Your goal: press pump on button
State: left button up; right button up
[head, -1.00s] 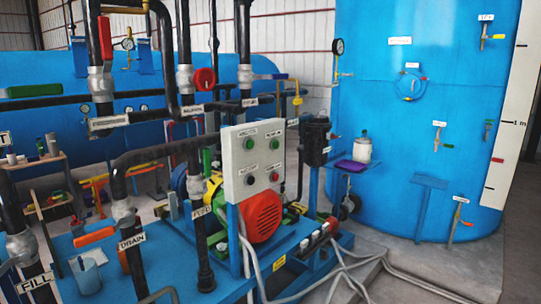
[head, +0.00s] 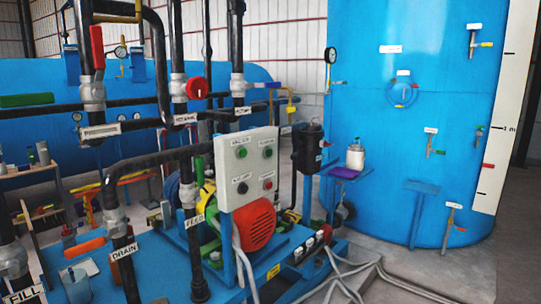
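A pale grey control panel (head: 247,168) stands upright on a blue post on the pump skid, near the middle of the head view. Below are a dark button (head: 242,188) at left and a red button (head: 268,185) at right. Small labels sit above the buttons, too blurred to read surely. Neither of my grippers is in view, and nothing covers the panel's face.
A red-ended motor (head: 255,226) sits under the panel. Black pipes with valves (head: 92,93) stand to the left. A large blue tank (head: 400,130) stands at right. Grey hoses (head: 345,277) lie on the floor. Bare floor shows at the far right (head: 475,262).

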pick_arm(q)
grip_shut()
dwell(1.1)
